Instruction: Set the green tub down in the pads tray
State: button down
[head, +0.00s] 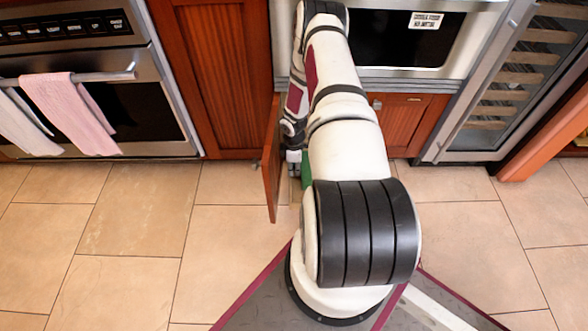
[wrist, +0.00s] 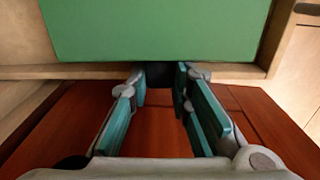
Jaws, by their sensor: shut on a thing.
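The green tub (wrist: 160,30) fills the top middle of the wrist view, and only a flat green face shows. In the head view a small green part of it (head: 307,171) shows beside my arm. My gripper (wrist: 160,80) has its teal fingers at the tub's near edge, with a dark piece between the tips. It appears shut on the tub there. A pale wooden rim (wrist: 80,72) runs beside and below the tub, probably the tray's; I cannot tell whether the tub touches it. Any pads are hidden. In the head view my arm covers most of this area.
A red-brown wooden panel (head: 271,160) stands out from the cabinets just left of my gripper. The microwave (head: 405,40) is behind my arm. An oven with a pink towel (head: 72,112) is at left, a wine cooler (head: 515,85) at right. The tiled floor at left is clear.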

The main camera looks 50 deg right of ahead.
jog(key=c, duration=1.5)
grip_release()
jog(key=shift+o, duration=0.2)
notch_tip(320, 180, up, 12)
jog(key=p, duration=0.4)
